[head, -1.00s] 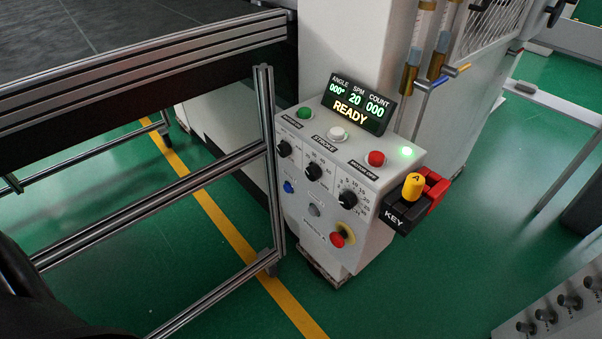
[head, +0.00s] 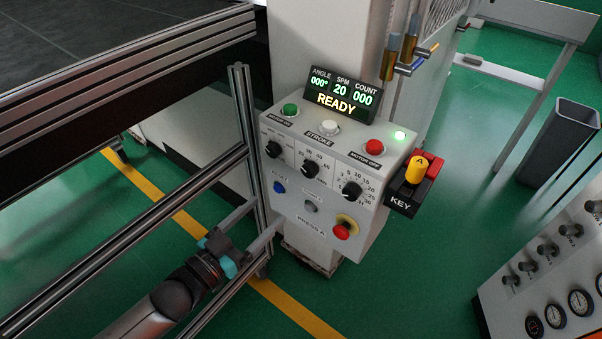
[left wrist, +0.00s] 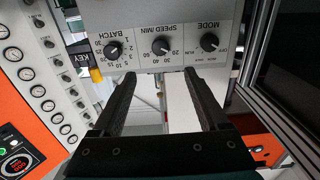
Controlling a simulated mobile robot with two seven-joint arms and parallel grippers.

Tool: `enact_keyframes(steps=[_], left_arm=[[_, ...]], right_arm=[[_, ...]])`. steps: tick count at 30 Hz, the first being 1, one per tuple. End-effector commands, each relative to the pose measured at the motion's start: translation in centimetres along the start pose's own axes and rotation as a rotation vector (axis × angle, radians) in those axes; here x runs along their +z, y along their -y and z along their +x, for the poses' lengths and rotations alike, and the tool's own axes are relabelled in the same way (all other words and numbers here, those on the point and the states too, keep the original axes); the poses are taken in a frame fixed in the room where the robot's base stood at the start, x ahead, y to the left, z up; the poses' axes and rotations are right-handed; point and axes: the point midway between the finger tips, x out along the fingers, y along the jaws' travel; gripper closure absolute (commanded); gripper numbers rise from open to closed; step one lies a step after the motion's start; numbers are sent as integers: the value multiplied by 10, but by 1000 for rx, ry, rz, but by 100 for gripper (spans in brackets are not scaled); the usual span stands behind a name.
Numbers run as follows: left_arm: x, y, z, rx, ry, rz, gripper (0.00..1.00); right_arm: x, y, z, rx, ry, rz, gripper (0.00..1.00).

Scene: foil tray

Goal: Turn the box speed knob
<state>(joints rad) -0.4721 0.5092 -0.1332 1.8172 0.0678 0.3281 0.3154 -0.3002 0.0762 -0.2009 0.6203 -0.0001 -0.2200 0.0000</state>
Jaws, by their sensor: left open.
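The control box (head: 330,232) stands beside the metal frame with three black knobs in a row on its front. The speed knob (head: 310,168) is the middle one. In the left wrist view the picture is upside down, and the speed knob (left wrist: 161,46) sits under the "SPEED/MIN" label, between the batch knob (left wrist: 113,49) and the mode knob (left wrist: 209,42). My left gripper (head: 263,219) is open and empty, below and left of the knobs in the head view. In the left wrist view its spread fingers (left wrist: 160,74) point towards the speed knob without touching it. My right gripper is out of view.
The box display (head: 343,93) reads READY, SPM 20. A red stop button (head: 341,231), a blue button (head: 279,187) and a key block (head: 405,199) sit close to the knobs. The metal frame (head: 243,135) runs along the box's left side.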

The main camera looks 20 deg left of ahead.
Motion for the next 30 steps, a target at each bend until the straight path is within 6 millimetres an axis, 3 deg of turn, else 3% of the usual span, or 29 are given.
enact_keyframes(steps=[21, 30], left_arm=[[2, 1, 111, -2, 0, 1, 23], [2, 1, 139, -2, 3, 1, 23]], right_arm=[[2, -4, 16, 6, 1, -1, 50], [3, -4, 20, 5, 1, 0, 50]])
